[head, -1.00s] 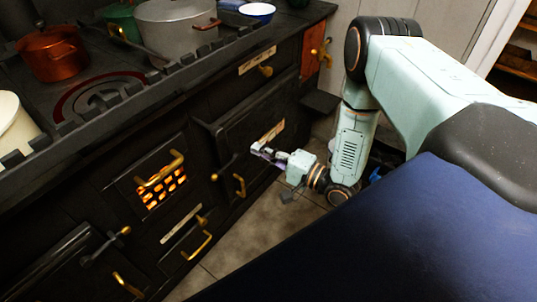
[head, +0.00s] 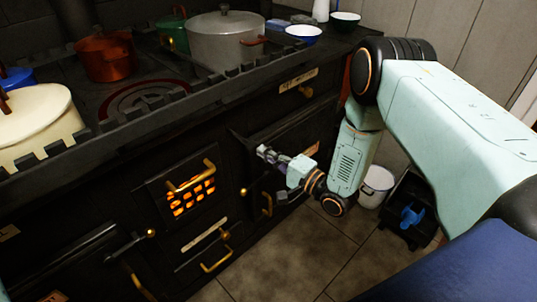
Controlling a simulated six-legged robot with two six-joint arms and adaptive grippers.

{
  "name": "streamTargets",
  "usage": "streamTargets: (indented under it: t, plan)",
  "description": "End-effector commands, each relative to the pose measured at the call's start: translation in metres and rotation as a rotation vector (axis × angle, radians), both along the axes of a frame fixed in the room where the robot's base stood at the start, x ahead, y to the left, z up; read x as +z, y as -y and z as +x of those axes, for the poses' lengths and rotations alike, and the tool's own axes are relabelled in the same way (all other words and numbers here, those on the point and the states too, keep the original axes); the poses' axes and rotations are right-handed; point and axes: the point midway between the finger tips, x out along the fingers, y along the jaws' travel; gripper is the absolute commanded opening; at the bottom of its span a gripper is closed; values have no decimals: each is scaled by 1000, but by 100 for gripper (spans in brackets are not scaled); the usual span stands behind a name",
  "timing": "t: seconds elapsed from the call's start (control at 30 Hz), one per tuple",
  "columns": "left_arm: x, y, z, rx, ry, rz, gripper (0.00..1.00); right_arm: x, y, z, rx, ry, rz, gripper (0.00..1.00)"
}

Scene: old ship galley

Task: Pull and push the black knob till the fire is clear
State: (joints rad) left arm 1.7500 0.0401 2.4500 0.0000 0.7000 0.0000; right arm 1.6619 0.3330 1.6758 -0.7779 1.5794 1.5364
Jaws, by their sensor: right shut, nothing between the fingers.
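The fire glows orange behind the barred grate (head: 192,197) in the front of the black stove. A brass handle (head: 190,180) crosses the top of the grate. A dark lever with a small brass tip (head: 150,233) sticks out left of and below the grate. I cannot tell for sure which part is the black knob. My right gripper (head: 264,152) is shut and empty. It is in front of the oven door right of the grate; I cannot tell if it touches the door. My left gripper is not in view.
Pots stand on the stove top: a copper pot (head: 105,57), a grey pot (head: 226,42) and a cream pot (head: 35,120). A notched rail (head: 150,119) edges the top. A white bucket (head: 376,187) and a black bin (head: 409,208) stand on the tiled floor (head: 290,250).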

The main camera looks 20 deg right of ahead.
Motion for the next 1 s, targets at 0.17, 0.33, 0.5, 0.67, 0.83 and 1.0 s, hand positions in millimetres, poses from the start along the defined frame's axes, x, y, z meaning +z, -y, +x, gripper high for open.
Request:
streamTargets:
  t: [0.17, 0.33, 0.5, 0.67, 0.83, 1.0]
  plan:
    - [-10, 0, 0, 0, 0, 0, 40, -2, -5, 13, 2, 3, -2, 0]
    - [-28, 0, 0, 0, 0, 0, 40, -4, -16, 41, 4, 4, -2, 0]
    - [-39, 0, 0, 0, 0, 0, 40, -3, -23, 62, 3, 2, -2, 0]
    - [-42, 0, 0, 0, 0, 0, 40, -1, -26, 70, 0, 0, -1, 0]
    - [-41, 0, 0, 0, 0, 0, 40, 1, -26, 71, 0, 3, -1, 0]
    - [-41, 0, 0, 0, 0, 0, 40, 2, -26, 72, 1, 6, -1, 0]
